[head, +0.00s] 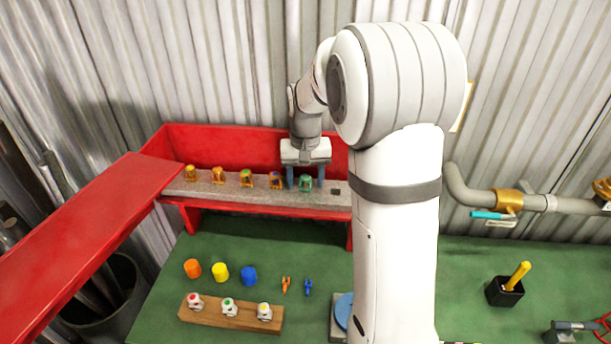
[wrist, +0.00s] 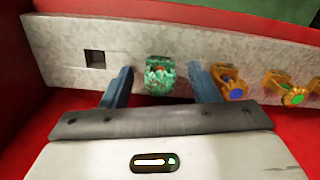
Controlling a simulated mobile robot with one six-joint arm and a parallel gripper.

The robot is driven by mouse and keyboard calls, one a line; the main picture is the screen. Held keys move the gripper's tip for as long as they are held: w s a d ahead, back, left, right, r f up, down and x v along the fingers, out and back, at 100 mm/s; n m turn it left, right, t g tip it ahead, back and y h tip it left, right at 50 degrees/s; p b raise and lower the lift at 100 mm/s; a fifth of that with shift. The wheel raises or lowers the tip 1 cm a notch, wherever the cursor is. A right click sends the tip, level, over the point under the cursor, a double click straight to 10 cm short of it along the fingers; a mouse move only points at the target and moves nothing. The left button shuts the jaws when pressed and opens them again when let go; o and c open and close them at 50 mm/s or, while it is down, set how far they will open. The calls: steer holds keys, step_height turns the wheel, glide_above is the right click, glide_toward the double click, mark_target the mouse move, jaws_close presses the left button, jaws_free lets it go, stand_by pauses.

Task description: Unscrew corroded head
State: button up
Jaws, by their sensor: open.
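A green, corroded-looking head (head: 306,183) stands near the right end of a row on the grey rail of the red shelf. It also shows in the wrist view (wrist: 159,75), mottled green with brownish patches. My gripper (head: 307,181) is open above the rail, pointing down at it. In the wrist view the fingers (wrist: 162,88) stand on either side of the green head, with gaps visible at both sides. The right finger lies between the green head and a brass head with a blue centre (wrist: 229,82).
More brass heads (head: 218,175) stand left along the rail (head: 235,190); an empty square hole (wrist: 95,57) lies beyond the green one. Coloured caps (head: 220,272) and a wooden block (head: 210,313) with white-bodied pieces are on the green bench. Pipework (head: 470,195) is at right.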

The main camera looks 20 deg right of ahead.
steer(key=shift+c, duration=0.4)
steer(key=c, duration=1)
steer(key=n, duration=0.5)
steer(key=shift+n, duration=0.4)
steer(key=shift+c, duration=0.3)
steer(key=shift+n, duration=0.6)
steer(key=n, duration=0.4)
steer(key=shift+n, duration=0.3)
steer(key=n, duration=0.5)
steer(key=shift+r+n+p, duration=0.1)
steer(key=shift+n+p, duration=0.2)
